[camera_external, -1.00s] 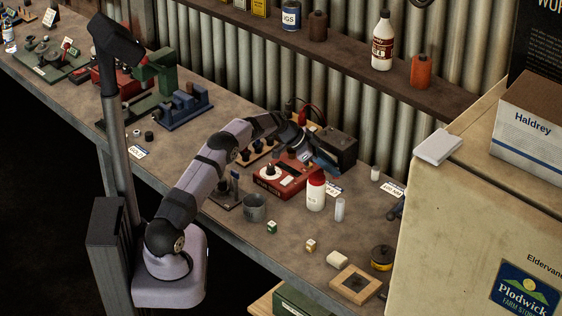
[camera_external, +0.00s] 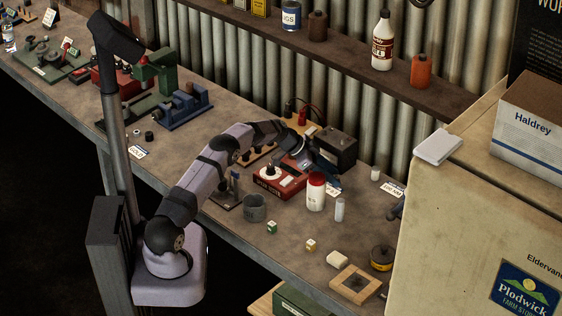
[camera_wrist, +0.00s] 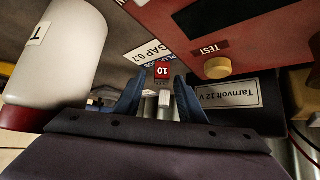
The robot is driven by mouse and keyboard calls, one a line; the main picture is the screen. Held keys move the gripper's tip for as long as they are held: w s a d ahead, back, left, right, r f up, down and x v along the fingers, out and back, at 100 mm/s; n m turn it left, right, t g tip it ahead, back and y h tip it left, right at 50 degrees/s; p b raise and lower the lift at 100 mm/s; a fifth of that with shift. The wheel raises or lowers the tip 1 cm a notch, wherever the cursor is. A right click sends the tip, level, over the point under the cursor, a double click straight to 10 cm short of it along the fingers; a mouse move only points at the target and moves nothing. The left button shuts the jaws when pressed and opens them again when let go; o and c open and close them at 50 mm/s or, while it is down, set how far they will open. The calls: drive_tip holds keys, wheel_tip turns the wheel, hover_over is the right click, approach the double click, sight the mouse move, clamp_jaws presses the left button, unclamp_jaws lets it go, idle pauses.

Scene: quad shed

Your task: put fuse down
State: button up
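The fuse (camera_wrist: 163,71) is a small red piece marked 10 with pale prongs. In the wrist view it shows between the fingertips of my gripper (camera_wrist: 160,88). The two blue fingers stand apart, with a gap visible on both sides of the fuse. I cannot tell whether the fuse rests on the bench. In the external view, my gripper (camera_external: 327,180) is low at the right end of the red tester box (camera_external: 271,186), behind the white bottle (camera_external: 316,196) with a red top. The fuse cannot be made out there.
A dark battery (camera_wrist: 228,98) stands close by on the right in the wrist view. A plug-gap card (camera_wrist: 148,49) lies by the fuse. The bottle (camera_wrist: 68,45) is close on the left.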

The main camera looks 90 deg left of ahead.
drive_tip(key=shift+b+v, duration=0.3)
drive_tip(key=shift+v, duration=0.5)
drive_tip(key=b+v, duration=0.2)
drive_tip(key=v, duration=0.8)
drive_tip(key=shift+s+r, duration=0.15)
drive_tip(key=shift+r, duration=0.15)
